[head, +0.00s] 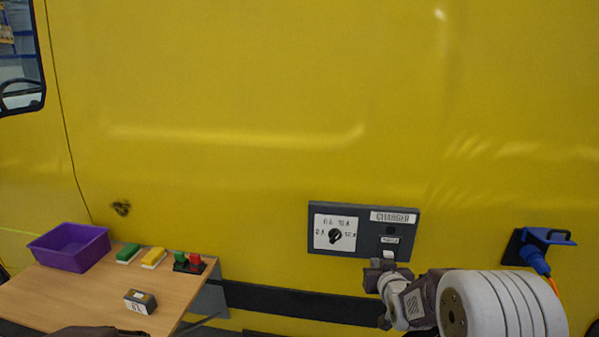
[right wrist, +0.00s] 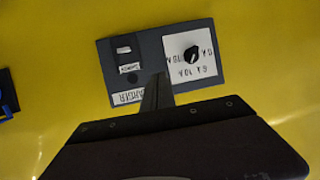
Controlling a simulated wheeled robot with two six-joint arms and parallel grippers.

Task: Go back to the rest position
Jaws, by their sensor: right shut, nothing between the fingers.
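My right gripper (head: 378,268) is in front of the lower edge of the dark charger panel (head: 377,218) on the yellow wall. In the right wrist view its fingers (right wrist: 157,88) are shut with nothing between them, and their tips overlap the panel's face (right wrist: 145,52). I cannot tell whether they touch it. The panel has a black dial (head: 335,236) on a white plate and a small white-marked switch (right wrist: 124,50). The panel appears upside down in the right wrist view. My left gripper's fingers are not visible.
A blue plug (head: 535,258) is in a wall socket at right.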

